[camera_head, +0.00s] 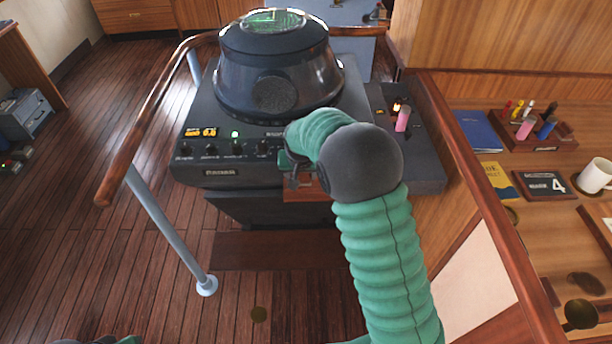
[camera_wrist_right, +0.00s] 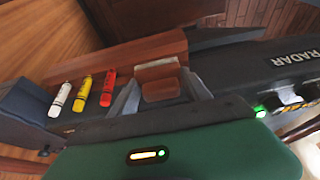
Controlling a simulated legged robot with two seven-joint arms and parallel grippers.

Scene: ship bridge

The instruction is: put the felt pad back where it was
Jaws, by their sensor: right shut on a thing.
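My right gripper (camera_head: 296,178) is at the front edge of the radar console, mostly hidden by my own wrist in the head view. In the right wrist view its two grey fingers (camera_wrist_right: 160,92) are shut on a small brown block, which I take to be the felt pad (camera_wrist_right: 160,89). Behind the block is a reddish-brown wooden ledge (camera_wrist_right: 115,60), with a white, a yellow and a red marker in front of it. The wooden ledge (camera_head: 305,192) also shows below the console front in the head view. Whether the pad touches it I cannot tell.
The radar console (camera_head: 215,130) has a domed hood (camera_head: 280,65), knobs and a pink-topped item (camera_head: 402,120). A wooden handrail (camera_head: 150,105) curves on the left. The right desk holds a pen rack (camera_head: 545,145), books and a white mug (camera_head: 594,176). The floor left is open.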

